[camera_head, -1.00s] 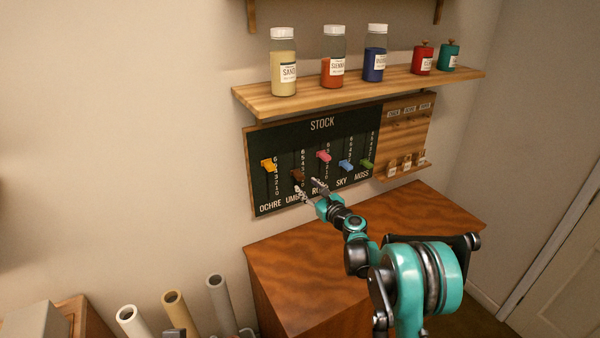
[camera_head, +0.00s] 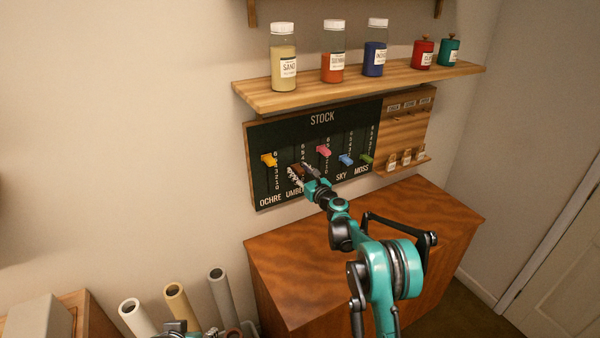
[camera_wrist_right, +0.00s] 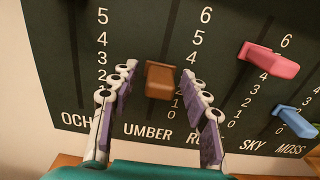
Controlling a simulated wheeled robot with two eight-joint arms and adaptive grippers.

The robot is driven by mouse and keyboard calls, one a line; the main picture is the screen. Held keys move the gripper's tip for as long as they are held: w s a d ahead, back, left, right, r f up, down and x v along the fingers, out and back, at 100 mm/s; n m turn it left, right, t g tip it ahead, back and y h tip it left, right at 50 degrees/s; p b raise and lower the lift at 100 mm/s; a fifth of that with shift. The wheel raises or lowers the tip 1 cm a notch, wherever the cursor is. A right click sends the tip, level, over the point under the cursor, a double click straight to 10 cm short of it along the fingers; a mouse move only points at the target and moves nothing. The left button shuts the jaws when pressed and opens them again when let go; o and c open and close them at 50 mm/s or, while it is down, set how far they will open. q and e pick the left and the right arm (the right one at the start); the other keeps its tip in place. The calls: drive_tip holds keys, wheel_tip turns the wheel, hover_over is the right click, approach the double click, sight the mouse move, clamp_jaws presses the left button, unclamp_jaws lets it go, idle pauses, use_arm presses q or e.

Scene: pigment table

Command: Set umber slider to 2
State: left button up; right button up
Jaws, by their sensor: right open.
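The brown umber slider (camera_wrist_right: 160,80) sticks out from the dark STOCK board (camera_head: 262,135) above the UMBER label. In the right wrist view it lies between the spread fingers of my right gripper (camera_wrist_right: 162,90), with a gap on each side. It sits below the 4 and above the 2 of its scale; the 3 is hidden. In the head view my right gripper (camera_head: 302,174) is at the board and partly covers the umber slider.
The yellow ochre slider (camera_head: 268,160) is left of umber; the pink slider (camera_head: 323,151), blue slider (camera_head: 345,160) and green slider (camera_head: 366,159) are to its right. A wooden shelf (camera_head: 250,96) with several jars is above. The wooden cabinet (camera_head: 290,270) stands below.

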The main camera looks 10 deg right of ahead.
clamp_jaws()
wheel_tip(320, 180, down, 2)
drive_tip(key=shift+f+b, duration=0.25)
drive_tip(key=shift+b, duration=0.85)
unclamp_jaws()
